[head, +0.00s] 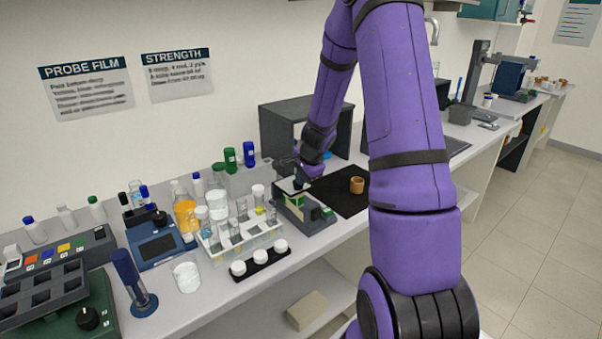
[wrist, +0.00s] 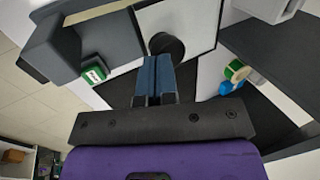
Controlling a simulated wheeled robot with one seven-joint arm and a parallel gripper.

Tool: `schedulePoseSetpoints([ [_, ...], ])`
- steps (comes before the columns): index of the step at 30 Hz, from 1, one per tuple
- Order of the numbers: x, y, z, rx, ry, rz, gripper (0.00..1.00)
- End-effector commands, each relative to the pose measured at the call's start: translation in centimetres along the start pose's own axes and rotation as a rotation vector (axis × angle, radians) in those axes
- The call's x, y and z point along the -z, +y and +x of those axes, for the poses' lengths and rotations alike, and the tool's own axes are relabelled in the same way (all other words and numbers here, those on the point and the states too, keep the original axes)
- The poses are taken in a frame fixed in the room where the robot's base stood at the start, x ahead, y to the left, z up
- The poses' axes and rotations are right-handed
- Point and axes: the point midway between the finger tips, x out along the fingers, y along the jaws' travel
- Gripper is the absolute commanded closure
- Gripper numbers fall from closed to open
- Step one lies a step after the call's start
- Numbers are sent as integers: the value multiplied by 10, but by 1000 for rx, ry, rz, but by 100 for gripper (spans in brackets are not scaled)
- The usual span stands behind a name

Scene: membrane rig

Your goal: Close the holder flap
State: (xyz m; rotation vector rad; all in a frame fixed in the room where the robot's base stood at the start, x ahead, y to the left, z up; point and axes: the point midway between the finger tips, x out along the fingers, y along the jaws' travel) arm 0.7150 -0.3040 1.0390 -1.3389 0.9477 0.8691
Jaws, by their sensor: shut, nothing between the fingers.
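The holder (head: 309,217) is a grey unit on the bench, with a pale plate and a small green part showing at its top. What looks like its flap is a white panel with a dark edge (wrist: 203,18) in the wrist view, with a round black knob (wrist: 167,45) in front of it. My gripper (head: 299,182) is down at the holder's top in the head view. In the wrist view my gripper (wrist: 154,62) has its blue fingers together and empty, with the tips close to the knob. I cannot tell whether they touch it, nor the flap's exact angle.
A rack of vials (head: 240,238) and a black strip with white-capped jars (head: 262,262) stand left of the holder. A dark box (head: 290,125) stands behind. An orange-brown ring (head: 357,185) sits on the black mat (head: 335,196) to the right.

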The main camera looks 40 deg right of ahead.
Motion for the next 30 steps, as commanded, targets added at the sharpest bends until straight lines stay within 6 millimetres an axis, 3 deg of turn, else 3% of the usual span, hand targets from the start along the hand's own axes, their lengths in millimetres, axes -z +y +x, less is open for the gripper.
schedulePoseSetpoints([
  [30, -1, -1, 11, -2, -2, 1, 100],
])
